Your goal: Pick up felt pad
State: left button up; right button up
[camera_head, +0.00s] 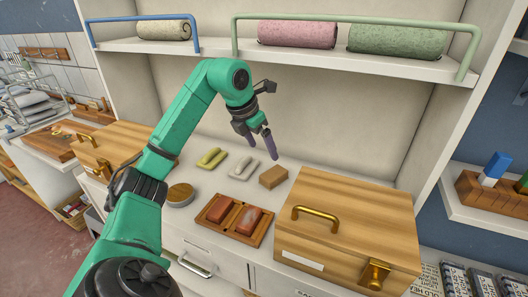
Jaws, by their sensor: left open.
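My left gripper (264,151) is open and empty, with its dark fingers pointing down above the counter. A tan block (273,176) lies just below and slightly right of the fingertips, apart from them. A pale bar (243,167) and a yellow-green bar (212,158) lie to the left of it. Two reddish pads, a left one (221,208) and a right one (249,220), rest in a wooden tray (212,220) in front. I cannot tell for certain which of these is the felt pad. My right gripper is out of view.
A wooden box (345,215) with brass handle stands right of the tray. Another wooden box (117,140) and a round tin (180,194) are at left. Overhead, a shelf (275,57) with rails carries several rolled cloths. Bare counter lies behind the bars.

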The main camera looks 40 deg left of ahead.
aim_at(243, 170)
jog(key=k, duration=1.5)
